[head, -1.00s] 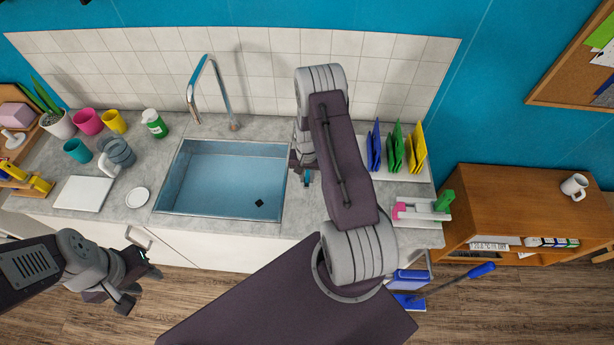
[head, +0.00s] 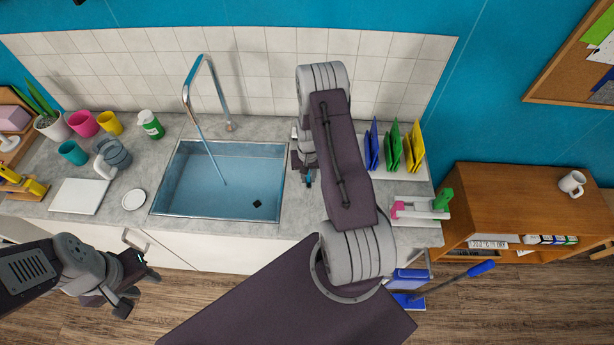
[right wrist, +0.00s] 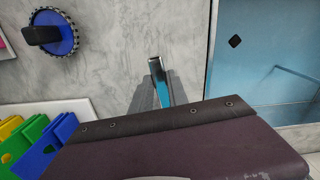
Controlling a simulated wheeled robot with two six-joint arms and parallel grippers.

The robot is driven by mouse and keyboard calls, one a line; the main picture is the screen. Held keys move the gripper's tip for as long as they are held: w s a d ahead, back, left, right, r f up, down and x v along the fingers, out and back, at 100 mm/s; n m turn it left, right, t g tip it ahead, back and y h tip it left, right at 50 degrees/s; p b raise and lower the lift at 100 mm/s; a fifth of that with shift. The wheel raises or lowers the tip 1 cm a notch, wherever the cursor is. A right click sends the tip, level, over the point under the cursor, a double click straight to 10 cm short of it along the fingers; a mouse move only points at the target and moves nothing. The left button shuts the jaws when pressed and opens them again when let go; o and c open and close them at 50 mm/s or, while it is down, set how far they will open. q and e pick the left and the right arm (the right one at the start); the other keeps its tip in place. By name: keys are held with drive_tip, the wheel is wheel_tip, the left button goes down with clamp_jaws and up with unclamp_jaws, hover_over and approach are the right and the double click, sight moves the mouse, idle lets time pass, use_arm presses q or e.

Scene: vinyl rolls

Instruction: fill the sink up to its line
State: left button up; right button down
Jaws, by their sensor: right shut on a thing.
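The sink (head: 190,214) is a blue-grey rectangular basin set in the counter, with a dark diamond-shaped mark (head: 257,204) on its floor. A thin water stream (head: 210,155) runs from the tall chrome tap (head: 206,66) into it. I cannot make out a fill line or the water level. My right gripper (head: 308,180) is beside the sink's right edge, mostly behind my arm. In the right wrist view it is shut on a small lever (right wrist: 159,85) with a blue side and dark top. My left gripper (head: 142,286) is open and empty, in front of the counter at the lower left.
Left of the sink stand several cups (head: 84,123), a green-and-white bottle (head: 151,125), a white board (head: 80,196) and a small white dish (head: 134,199). Colored files (head: 393,150) stand at the right. A blue disc with a black grip (right wrist: 52,34) lies near my right gripper.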

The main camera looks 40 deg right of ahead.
sight(309, 178)
drive_tip(key=c, duration=1.3)
unclamp_jaws()
drive_tip(key=shift+w+r, duration=0.1)
drive_tip(key=shift+r, duration=0.25)
wheel_tip(309, 178, up, 7)
drive_tip(key=b, duration=0.3)
drive_tip(key=shift+d+r, duration=0.1)
drive_tip(key=shift+r, duration=0.6)
